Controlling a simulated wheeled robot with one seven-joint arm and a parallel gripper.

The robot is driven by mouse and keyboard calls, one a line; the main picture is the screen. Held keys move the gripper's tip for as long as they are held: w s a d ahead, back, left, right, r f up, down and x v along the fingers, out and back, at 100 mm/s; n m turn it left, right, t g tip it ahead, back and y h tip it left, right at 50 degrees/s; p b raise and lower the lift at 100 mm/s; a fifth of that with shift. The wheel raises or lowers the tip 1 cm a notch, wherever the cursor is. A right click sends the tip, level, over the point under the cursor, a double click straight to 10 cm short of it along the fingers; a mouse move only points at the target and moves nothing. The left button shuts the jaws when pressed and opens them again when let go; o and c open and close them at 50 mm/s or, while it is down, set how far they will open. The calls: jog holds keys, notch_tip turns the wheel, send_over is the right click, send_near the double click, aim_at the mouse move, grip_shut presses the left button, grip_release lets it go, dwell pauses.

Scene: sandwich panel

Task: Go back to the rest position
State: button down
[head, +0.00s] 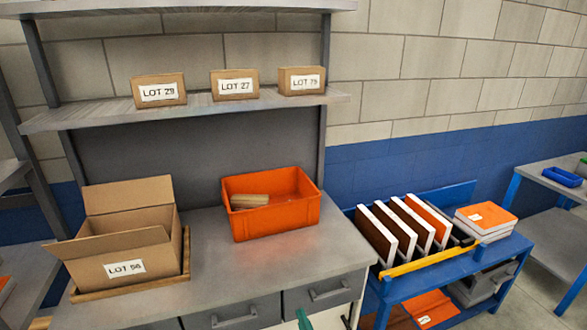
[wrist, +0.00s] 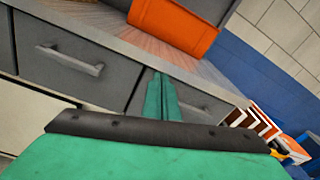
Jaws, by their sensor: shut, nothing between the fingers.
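My gripper shows in the wrist view with its two green fingers (wrist: 166,97) pressed together and nothing between them. It is in front of the grey drawer fronts of the workbench (head: 230,258), below the bench edge. In the head view only a small green tip of my gripper (head: 303,320) shows at the bottom edge, near a drawer handle. Whether it touches the drawers I cannot tell.
An orange bin (head: 275,222) with a wooden-looking block inside and an open cardboard box (head: 122,262) stand on the bench. A blue cart (head: 475,262) holding several upright panels stands to the right. Small labelled boxes sit on the shelf (head: 200,108) above.

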jog(key=s+f+n+h, duration=0.1)
jog(key=s+f+n, duration=0.25)
jog(key=s, duration=0.35)
jog(key=s+f+n+g+h, duration=0.1)
jog(key=s+f+n+h, duration=0.1)
jog(key=s+f+n, duration=0.3)
jog(key=s+f+n+h, duration=0.1)
jog(key=s+f+n, duration=0.15)
jog(key=s, duration=0.55)
jog(key=s+a+r+n, duration=0.1)
jog(key=s+r+n, duration=0.3)
jog(key=s+n, duration=0.5)
jog(key=s+a+r+n, duration=0.1)
jog(key=s+r+n, duration=0.3)
jog(key=s+n, duration=0.5)
jog(key=s, duration=0.3)
jog(key=shift+a, duration=0.3)
